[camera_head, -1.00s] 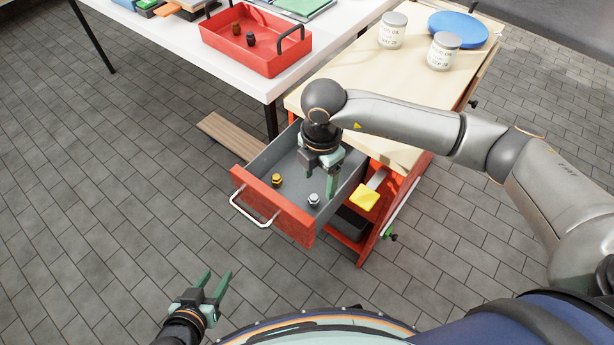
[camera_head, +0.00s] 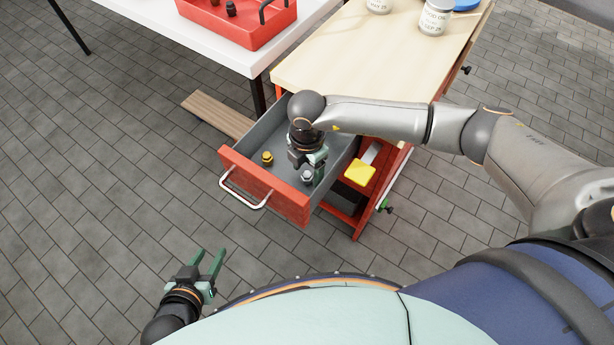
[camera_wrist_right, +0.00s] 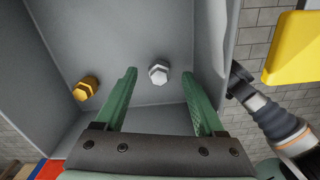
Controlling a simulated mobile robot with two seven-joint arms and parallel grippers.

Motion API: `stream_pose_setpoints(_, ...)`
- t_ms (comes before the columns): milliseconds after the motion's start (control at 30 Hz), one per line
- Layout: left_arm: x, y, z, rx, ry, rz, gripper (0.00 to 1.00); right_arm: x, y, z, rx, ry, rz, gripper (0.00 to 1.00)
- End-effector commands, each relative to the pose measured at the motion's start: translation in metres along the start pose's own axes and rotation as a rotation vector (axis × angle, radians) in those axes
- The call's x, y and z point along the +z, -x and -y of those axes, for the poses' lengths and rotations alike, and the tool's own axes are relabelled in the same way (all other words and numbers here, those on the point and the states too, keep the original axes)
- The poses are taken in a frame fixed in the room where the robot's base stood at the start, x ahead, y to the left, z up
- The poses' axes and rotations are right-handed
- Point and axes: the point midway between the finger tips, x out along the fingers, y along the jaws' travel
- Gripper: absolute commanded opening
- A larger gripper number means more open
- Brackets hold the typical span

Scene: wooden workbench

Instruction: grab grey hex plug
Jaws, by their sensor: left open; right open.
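The grey hex plug (camera_head: 307,176) stands in the open drawer near its front right corner. In the right wrist view the grey hex plug (camera_wrist_right: 158,74) is between the lines of my two fingers, a little beyond their tips. My right gripper (camera_head: 312,178) is open inside the drawer, right at the plug, with its fingers (camera_wrist_right: 160,85) apart and nothing held. A gold hex plug (camera_head: 267,158) stands to the left in the same drawer and also shows in the right wrist view (camera_wrist_right: 86,88). My left gripper (camera_head: 208,264) is open and empty over the floor.
The grey drawer has a red front (camera_head: 264,186) with a metal handle (camera_head: 242,190). A yellow object (camera_head: 359,173) is just right of the drawer. The wooden bench top (camera_head: 345,55) is above and behind. A red tray (camera_head: 240,22) sits on the white table.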

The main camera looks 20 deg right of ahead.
Motion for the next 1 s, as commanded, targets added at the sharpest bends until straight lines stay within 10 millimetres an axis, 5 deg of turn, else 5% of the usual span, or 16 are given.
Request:
stream_pose_setpoints(133, 0.0015, -0.0022, 0.0015, -0.002, -0.001, -0.002, 0.46, 0.0001, -0.0167, 0.0, 0.0, 0.0, 0.0, 0.71)
stream_pose_setpoints(400, 0.0014, -0.002, 0.0021, -0.003, -0.001, -0.001, 0.46, 0.0001, -0.0181, -0.0003, 0.001, 0.0, 0.0, 0.7)
stream_pose_setpoints(1000, 0.0027, -0.0025, 0.0026, -0.004, -0.001, 0.002, 0.46, 0.0003, -0.0178, -0.0003, 0.001, 0.0, 0.0, 0.03)
